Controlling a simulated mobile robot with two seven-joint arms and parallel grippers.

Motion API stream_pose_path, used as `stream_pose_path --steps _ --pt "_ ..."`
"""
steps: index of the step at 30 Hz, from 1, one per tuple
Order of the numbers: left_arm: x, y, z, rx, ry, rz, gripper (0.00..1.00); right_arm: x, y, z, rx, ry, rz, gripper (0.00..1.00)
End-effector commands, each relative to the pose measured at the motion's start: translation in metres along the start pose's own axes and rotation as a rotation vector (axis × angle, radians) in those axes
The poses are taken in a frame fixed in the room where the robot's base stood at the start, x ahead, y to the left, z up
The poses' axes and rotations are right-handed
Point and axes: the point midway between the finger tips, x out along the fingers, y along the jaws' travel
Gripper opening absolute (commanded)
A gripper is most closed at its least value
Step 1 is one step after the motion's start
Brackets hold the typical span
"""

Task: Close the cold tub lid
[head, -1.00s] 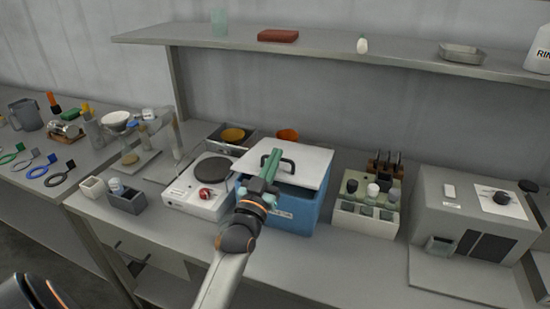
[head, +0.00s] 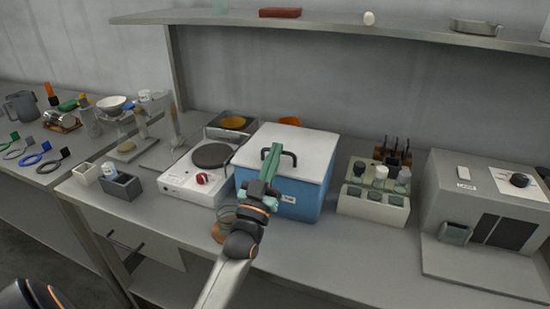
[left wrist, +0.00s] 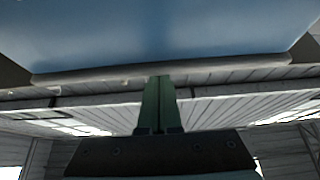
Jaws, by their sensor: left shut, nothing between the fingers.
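The cold tub (head: 300,202) is a blue box on the bench in the head view. Its white lid (head: 312,148) lies over the top and looks level, with no clear gap at the front edge. A dark handle (head: 291,153) stands on the lid. My left gripper (head: 271,152) has green fingers, shut and empty, over the lid's left part beside the handle; I cannot tell if they touch. In the left wrist view the shut fingers (left wrist: 158,85) point at a pale grey edge below a blue surface. My right gripper is not in view.
A hot plate (head: 196,178) with a red knob stands left of the tub. A rack of bottles (head: 373,206) and a grey machine (head: 480,218) stand to the right. A shelf (head: 340,27) runs above. A brownish round thing (head: 222,230) sits partly behind my left wrist.

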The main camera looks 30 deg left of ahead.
Motion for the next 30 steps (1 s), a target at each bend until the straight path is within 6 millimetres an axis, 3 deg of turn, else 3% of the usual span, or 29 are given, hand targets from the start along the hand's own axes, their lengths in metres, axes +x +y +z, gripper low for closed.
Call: stream_pose_path --steps 11,21,23,30 --pt "0.001 0.000 0.001 0.000 -0.011 0.001 0.00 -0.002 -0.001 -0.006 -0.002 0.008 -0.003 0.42" --pt "0.039 -0.001 -0.036 0.000 -0.003 0.003 0.00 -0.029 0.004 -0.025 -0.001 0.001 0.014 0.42" --pt "0.014 0.000 -0.023 0.000 -0.010 0.003 0.00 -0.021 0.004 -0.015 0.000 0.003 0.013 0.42" --pt "-0.035 -0.001 -0.026 -0.001 -0.007 0.003 0.00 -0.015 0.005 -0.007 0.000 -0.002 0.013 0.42"
